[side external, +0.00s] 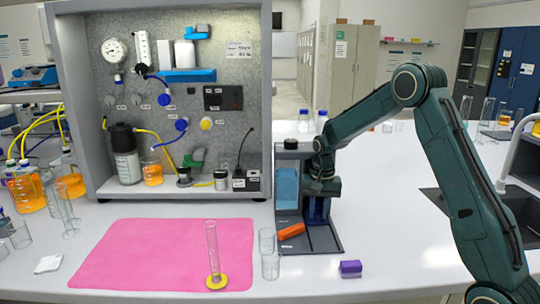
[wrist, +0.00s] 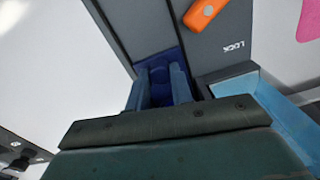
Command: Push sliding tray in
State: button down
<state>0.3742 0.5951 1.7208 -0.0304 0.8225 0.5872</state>
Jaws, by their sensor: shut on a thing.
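A grey device (side external: 293,146) stands to the right of the rig cabinet, with a light-blue panel (side external: 287,188) on its front. A dark grey flat part (side external: 322,240), seemingly the sliding tray or its base, reaches forward on the bench; it also shows in the wrist view (wrist: 228,45). An orange lever (side external: 291,231) lies on it beside the word LOCK, also visible in the wrist view (wrist: 204,13). My gripper (side external: 318,207) points down at the device's right side. In the wrist view its fingers (wrist: 160,92) are shut on a dark-blue upright block (wrist: 162,66). How far the tray sticks out is unclear.
A purple block (side external: 350,268) lies in front to the right. A pink mat (side external: 150,255) bears a measuring cylinder (side external: 212,252). The bench to the right is clear up to the sink.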

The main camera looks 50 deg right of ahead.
jog(key=shift+w+d+r, duration=0.1)
jog(key=shift+w+d, duration=0.05)
jog(key=c, duration=1.2)
grip_release()
